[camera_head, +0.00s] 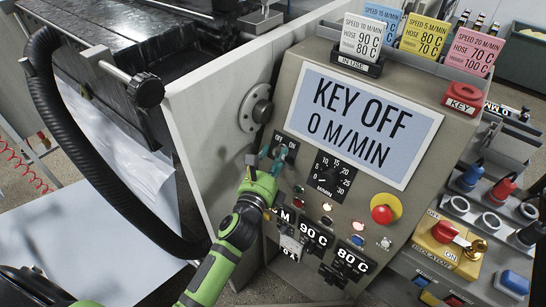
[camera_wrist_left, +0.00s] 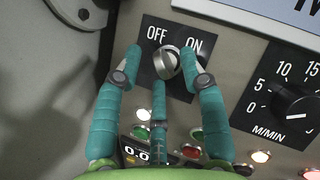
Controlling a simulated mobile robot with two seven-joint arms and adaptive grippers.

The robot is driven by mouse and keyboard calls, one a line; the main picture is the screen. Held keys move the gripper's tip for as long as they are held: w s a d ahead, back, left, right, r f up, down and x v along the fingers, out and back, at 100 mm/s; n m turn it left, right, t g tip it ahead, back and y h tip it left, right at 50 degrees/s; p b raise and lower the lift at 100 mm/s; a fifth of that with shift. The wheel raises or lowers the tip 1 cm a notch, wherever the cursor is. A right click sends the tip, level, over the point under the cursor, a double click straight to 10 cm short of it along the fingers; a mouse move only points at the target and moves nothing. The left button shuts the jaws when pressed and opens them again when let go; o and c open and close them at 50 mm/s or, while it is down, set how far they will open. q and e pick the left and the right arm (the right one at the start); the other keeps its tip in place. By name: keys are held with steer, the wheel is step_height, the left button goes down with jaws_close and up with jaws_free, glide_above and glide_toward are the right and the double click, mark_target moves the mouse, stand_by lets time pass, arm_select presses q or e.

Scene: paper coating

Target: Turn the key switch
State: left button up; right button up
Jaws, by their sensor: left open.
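The key switch is a silver knob (camera_wrist_left: 167,63) on a black plate marked OFF and ON. In the head view its plate (camera_head: 291,145) is on the left part of the grey control panel, mostly behind my gripper. My left gripper (camera_head: 272,158) is at the switch with teal fingers spread. In the left wrist view two fingertips stand on either side of the knob and the third is below it. I cannot tell whether any finger touches the knob. The panel display (camera_head: 362,122) reads KEY OFF, 0 M/MIN. My right gripper is not in view.
Right of the switch is a M/MIN dial (camera_head: 330,175). A red mushroom button (camera_head: 385,209) and small lamps sit nearby. A red KEY holder (camera_head: 462,97) and speed cards (camera_head: 362,38) are on top. A round metal fitting (camera_head: 255,108) is on the left wall.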

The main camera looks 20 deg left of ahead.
arm_select(q)
jaws_close()
steer(key=shift+m, duration=0.3)
steer(key=shift+a+f+m+h, duration=0.1)
steer(key=shift+m+h, duration=0.3)
steer(key=shift+m, duration=0.3)
steer(key=m+h, duration=0.1)
steer(key=m, duration=0.1)
steer(key=m+h+b, duration=0.1)
steer(key=m+h, duration=0.1)
steer(key=m+h+b, duration=0.1)
steer(key=m, duration=0.2)
steer(key=shift+w+a, duration=0.1)
steer(key=shift+a, duration=0.2)
steer(key=m+h+b, duration=0.1)
steer(key=m+h, duration=0.1)
steer(key=m, duration=0.1)
steer(key=m+g+h, duration=0.1)
steer(key=m, duration=0.2)
steer(key=shift+w+a+h+b, duration=0.1)
steer(key=shift+a+h+b, duration=0.05)
steer(key=shift+h+b, duration=0.25)
steer(key=shift+a+r+m+g+h+b, duration=0.1)
steer(key=shift+m+g+h+b, duration=0.3)
steer(key=shift+m, duration=0.8)
steer(key=shift+r+m+g+h+b, duration=0.15)
steer(key=shift+m+g+h, duration=0.35)
steer(key=shift+m, duration=0.7)
steer(key=shift+w, duration=0.1)
